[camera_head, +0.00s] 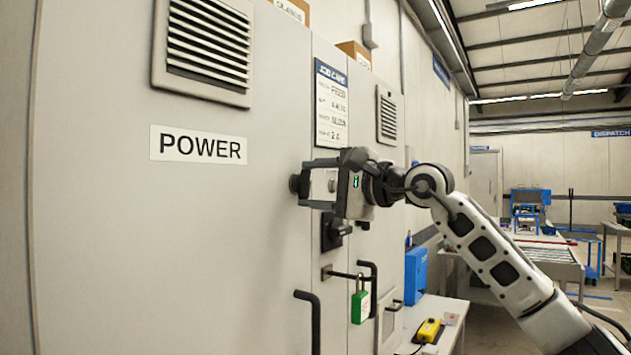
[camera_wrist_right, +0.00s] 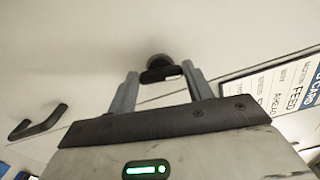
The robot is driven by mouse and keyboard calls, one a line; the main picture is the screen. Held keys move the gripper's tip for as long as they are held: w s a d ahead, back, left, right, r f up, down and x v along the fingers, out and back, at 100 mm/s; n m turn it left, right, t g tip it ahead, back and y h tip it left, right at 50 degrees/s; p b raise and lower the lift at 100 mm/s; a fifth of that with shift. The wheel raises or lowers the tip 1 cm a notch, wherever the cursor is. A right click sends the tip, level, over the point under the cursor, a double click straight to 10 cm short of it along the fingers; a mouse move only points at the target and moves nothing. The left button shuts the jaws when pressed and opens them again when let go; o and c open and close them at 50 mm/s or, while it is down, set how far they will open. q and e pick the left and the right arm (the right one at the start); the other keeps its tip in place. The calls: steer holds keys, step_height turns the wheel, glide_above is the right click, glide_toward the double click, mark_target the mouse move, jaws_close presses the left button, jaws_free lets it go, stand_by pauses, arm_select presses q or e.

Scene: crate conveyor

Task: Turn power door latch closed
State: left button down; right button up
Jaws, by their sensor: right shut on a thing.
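The grey power door (camera_head: 130,240) carries a white POWER label (camera_head: 198,145) and appears shut. Its latch (camera_head: 294,184) is a small dark round hub near the door's right edge. In the right wrist view the latch (camera_wrist_right: 160,64) shows a short black bar lying roughly crosswise between the fingers. My right gripper (camera_head: 308,184) reaches in from the right and is shut on the latch, one finger above and one below in the head view. The gripper partly hides the latch there. My left gripper is not in view.
A black door handle (camera_head: 308,315) stands out below the latch. A job card (camera_head: 331,105) hangs above.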

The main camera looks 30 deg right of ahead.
steer(key=shift+n, duration=0.9)
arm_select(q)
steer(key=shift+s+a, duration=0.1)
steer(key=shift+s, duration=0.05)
arm_select(e)
steer(key=o, duration=1)
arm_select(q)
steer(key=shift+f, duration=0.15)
arm_select(e)
steer(key=shift+s+f, duration=0.1)
steer(key=shift+s, duration=0.05)
steer(key=shift+s+d, duration=0.2)
steer(key=shift+s, duration=0.1)
arm_select(q)
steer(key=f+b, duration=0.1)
steer(key=b, duration=0.2)
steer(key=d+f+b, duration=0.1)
steer(key=b, duration=0.2)
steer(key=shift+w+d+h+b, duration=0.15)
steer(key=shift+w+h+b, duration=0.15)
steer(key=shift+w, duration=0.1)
arm_select(e)
steer(key=v, duration=1.5)
